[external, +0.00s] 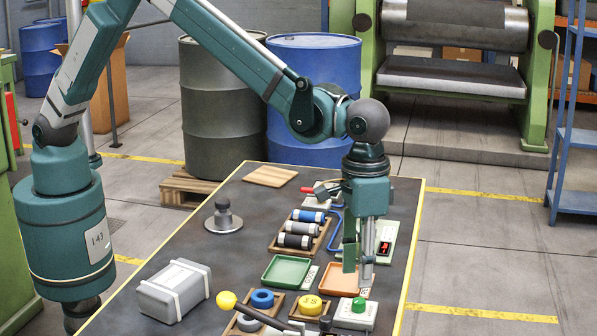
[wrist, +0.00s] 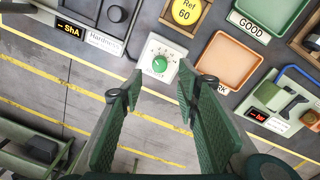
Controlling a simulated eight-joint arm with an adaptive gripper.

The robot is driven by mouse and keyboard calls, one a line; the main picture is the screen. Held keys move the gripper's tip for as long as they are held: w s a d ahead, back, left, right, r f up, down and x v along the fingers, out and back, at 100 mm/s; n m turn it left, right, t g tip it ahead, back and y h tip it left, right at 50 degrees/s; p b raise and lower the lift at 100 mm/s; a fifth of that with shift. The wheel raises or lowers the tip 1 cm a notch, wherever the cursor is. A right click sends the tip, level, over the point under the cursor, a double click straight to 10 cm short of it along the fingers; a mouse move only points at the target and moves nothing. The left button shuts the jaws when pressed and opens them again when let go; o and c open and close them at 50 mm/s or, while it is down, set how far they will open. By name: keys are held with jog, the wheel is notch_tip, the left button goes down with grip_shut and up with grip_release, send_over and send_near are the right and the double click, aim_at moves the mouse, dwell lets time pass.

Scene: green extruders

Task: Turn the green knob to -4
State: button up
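The green knob (external: 359,304) sits on a small white dial box (external: 343,314) at the near right end of the bench. In the wrist view the round knob (wrist: 160,63) is at upper middle, on a white dial face (wrist: 151,47) with marks too small to read. My gripper (external: 358,272) points down, above and slightly behind the knob in the external view. Its green fingers are parted with nothing between them; in the wrist view the gripper (wrist: 159,84) has its tips to either side of the knob, apart from it.
An orange tray (external: 343,281) and a green tray (external: 287,270) lie behind the box. A device with a red display (external: 385,246) is behind. The bench's right edge (external: 407,270) is close.

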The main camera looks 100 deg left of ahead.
jog(key=shift+a+r, duration=0.15)
jog(key=shift+r, duration=2.45)
jog(key=shift+s+r, duration=0.1)
jog(key=s+a+r+m+t, duration=0.1)
jog(key=s+a+r, duration=0.45)
jog(key=s, duration=0.25)
jog(key=s+a+r+t, duration=0.1)
jog(key=s+a+r, duration=0.3)
jog(key=s+r, duration=0.35)
jog(key=s+a+r+m+t, duration=0.1)
jog(key=s+a+r, duration=0.45)
jog(key=s, duration=0.25)
jog(key=s+a+f+m+t, duration=0.1)
jog(key=s+a, duration=0.2)
jog(key=s, duration=0.6)
jog(key=s+a+f+m+t, duration=0.1)
jog(key=s+a, duration=0.2)
jog(key=s, duration=0.7)
jog(key=s+a+f+t, duration=0.2)
jog(key=s, duration=0.7)
jog(key=shift+s+a+m+y, duration=0.15)
jog(key=shift+a+m+y, duration=0.15)
jog(key=shift+a+m, duration=0.1)
